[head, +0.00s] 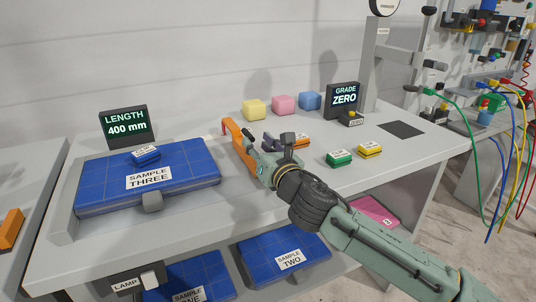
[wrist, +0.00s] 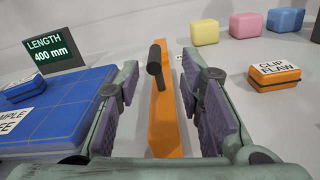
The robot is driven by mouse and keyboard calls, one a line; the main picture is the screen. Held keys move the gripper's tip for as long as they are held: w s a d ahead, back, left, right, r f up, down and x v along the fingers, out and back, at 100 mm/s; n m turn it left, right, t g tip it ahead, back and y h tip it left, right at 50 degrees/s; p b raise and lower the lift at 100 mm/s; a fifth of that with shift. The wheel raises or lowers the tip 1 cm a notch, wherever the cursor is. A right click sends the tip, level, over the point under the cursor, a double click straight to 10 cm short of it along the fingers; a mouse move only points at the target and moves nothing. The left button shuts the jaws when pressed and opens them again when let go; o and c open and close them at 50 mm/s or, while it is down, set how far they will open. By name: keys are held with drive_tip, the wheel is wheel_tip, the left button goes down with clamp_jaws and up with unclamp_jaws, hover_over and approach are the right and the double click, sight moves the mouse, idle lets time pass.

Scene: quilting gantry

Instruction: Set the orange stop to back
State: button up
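The orange stop (head: 228,127) is a long orange bar with a black peg handle, lying on the bench to the right of the blue sample three. In the wrist view the stop (wrist: 165,126) runs away from me between my fingers, its black peg (wrist: 156,66) standing between the fingertips. My gripper (head: 266,148) is over the near part of the stop, partly hiding it in the head view. In the wrist view my gripper (wrist: 160,78) is open, with visible gaps between both purple pads and the peg.
Sample three (head: 110,185) lies left of the stop, with the length display (head: 127,127) reading 400 mm behind it. An orange clip-flaw block (wrist: 275,77) sits to the right. Green (head: 339,159) and yellow (head: 370,150) blocks lie farther right. Yellow, pink and blue cubes stand at the back.

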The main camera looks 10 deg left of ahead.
drive_tip(key=v, duration=0.6)
drive_tip(key=shift+s+d, duration=0.2)
